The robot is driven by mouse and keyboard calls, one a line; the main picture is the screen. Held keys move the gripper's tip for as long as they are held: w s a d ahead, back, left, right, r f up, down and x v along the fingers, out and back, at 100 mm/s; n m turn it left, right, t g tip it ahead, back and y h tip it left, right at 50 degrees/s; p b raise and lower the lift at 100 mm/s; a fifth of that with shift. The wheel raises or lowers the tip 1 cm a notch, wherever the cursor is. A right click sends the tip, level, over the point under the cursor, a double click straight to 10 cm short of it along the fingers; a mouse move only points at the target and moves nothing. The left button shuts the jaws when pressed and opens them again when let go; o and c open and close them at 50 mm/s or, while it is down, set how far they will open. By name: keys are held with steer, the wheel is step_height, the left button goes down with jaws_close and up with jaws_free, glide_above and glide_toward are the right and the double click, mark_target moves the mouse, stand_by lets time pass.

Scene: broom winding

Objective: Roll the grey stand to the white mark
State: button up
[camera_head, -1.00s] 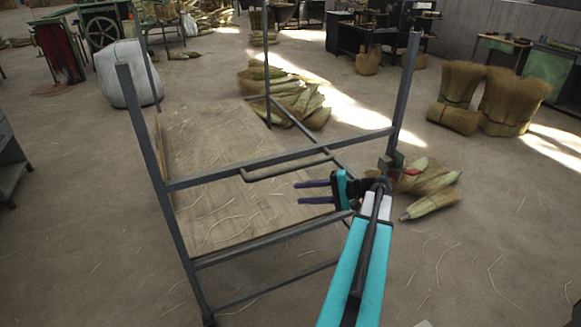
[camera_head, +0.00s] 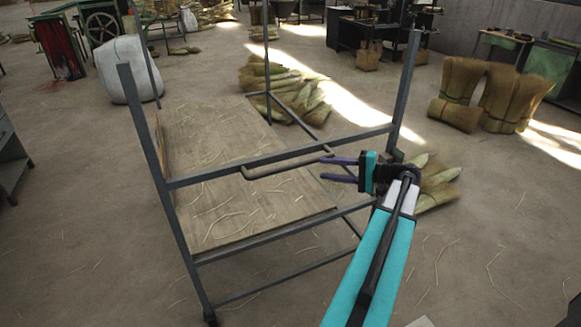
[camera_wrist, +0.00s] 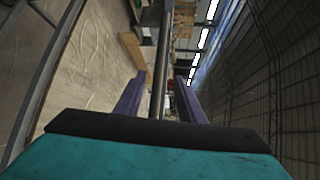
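Broom bundles (camera_head: 437,186) lie on the floor behind my gripper, and more (camera_head: 285,92) lie behind the stand. Upright bundles (camera_head: 490,95) stand at right. A white sack (camera_head: 128,72) and a grey cabinet (camera_head: 12,160) are at left. The near right floor is mostly clear.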

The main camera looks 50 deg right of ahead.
mark_target(298, 166)
steer(key=p+x, duration=0.3)
steer(key=x, duration=1)
steer(key=shift+a, duration=0.1)
